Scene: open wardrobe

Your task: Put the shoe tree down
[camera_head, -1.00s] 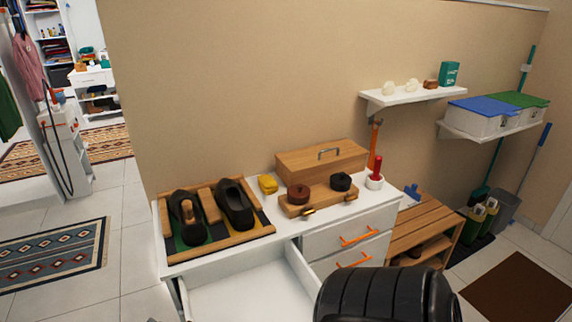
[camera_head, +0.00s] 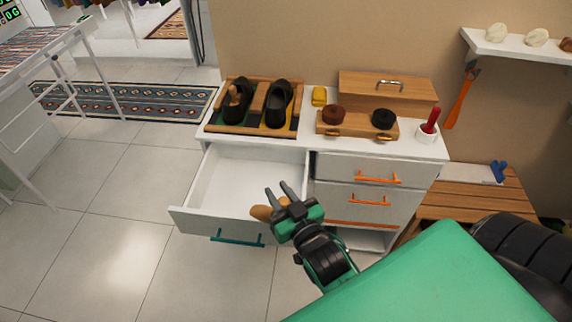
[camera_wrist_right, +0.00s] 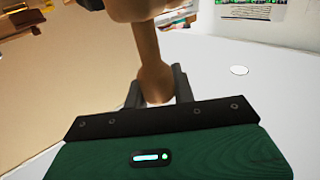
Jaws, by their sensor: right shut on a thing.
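My right gripper (camera_head: 280,193) is shut on a wooden shoe tree (camera_head: 262,213). It holds the shoe tree near the front right of the open, empty white drawer (camera_head: 240,180); I cannot tell if they touch. In the right wrist view, the shoe tree (camera_wrist_right: 152,70) stands between the fingers (camera_wrist_right: 158,88) and runs out of the top of the picture. Two black shoes stand in a wooden tray (camera_head: 226,129) on the dresser top. The left shoe (camera_head: 233,112) has a brown wooden piece in it, and the right shoe (camera_head: 278,105) looks empty. My left gripper is out of view.
A slatted bench (camera_head: 470,190) stands at right. The floor at left is clear.

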